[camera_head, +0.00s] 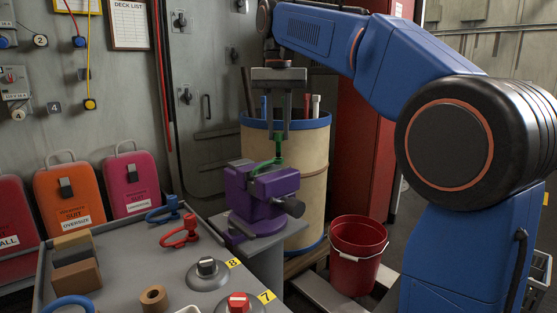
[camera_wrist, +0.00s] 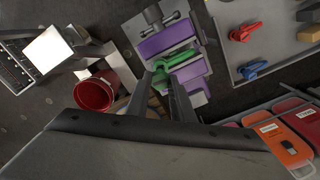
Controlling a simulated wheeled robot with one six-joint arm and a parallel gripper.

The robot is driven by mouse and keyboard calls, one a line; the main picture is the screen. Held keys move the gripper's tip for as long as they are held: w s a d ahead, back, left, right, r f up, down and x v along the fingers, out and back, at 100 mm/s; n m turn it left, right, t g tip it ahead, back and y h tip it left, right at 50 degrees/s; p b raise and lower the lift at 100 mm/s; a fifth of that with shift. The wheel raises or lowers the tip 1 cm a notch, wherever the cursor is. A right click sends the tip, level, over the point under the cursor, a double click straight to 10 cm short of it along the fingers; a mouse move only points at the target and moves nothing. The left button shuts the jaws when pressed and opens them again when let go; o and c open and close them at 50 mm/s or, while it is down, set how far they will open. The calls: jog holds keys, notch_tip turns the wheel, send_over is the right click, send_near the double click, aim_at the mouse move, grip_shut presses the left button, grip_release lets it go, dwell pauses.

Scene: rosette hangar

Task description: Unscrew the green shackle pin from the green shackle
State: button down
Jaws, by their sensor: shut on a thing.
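The green shackle (camera_head: 262,166) sits in the jaws of a purple vise (camera_head: 256,194), and it also shows in the wrist view (camera_wrist: 181,58). My gripper (camera_head: 279,136) reaches down from above, directly over the vise. Its fingers are shut on the green shackle pin (camera_head: 278,148) at the shackle's upper side. In the wrist view, the pin's green end (camera_wrist: 161,78) shows between my fingertips. Most of the pin is hidden by the fingers, and I cannot tell how far it is threaded in.
A tan drum (camera_head: 311,180) with tools stands close behind the vise. A red bucket (camera_head: 356,252) is on the floor to the right. A grey bench (camera_head: 135,262) at the left holds a red shackle (camera_head: 180,233), a blue shackle (camera_head: 163,211) and knobs.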

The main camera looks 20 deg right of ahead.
aim_at(279, 133)
jog(key=shift+r, duration=0.5)
jog(key=shift+r, duration=2.45)
